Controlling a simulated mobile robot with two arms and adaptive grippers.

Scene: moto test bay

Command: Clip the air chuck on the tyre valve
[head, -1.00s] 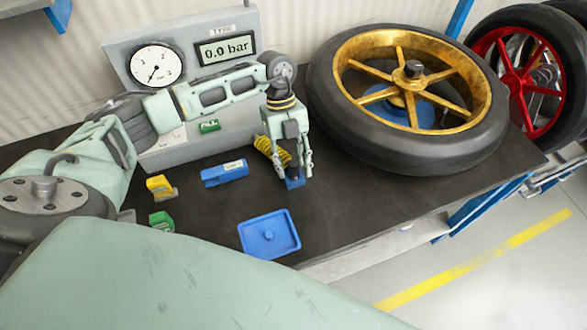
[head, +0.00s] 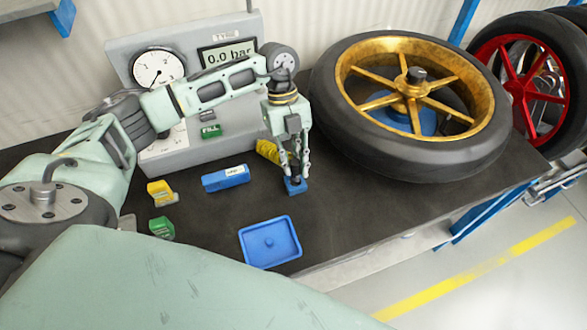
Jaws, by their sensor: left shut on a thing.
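My left gripper (head: 294,174) points down over the bench, left of the gold-rimmed wheel. Its fingers are shut around the air chuck, which they mostly hide, directly above a small blue block (head: 295,187). I cannot tell whether the chuck still touches that block. A yellow coiled hose (head: 266,151) shows just behind and left of the fingers. The wheel's black tyre (head: 400,163) lies flat on the bench, apart from the gripper. I cannot make out the tyre valve. My right gripper is not in view.
A grey tyre inflator (head: 185,50) with a dial and a 0.0 bar display stands behind my left arm. A blue tray (head: 270,241), blue box (head: 225,178), yellow item (head: 160,192) and green item (head: 161,228) lie in front.

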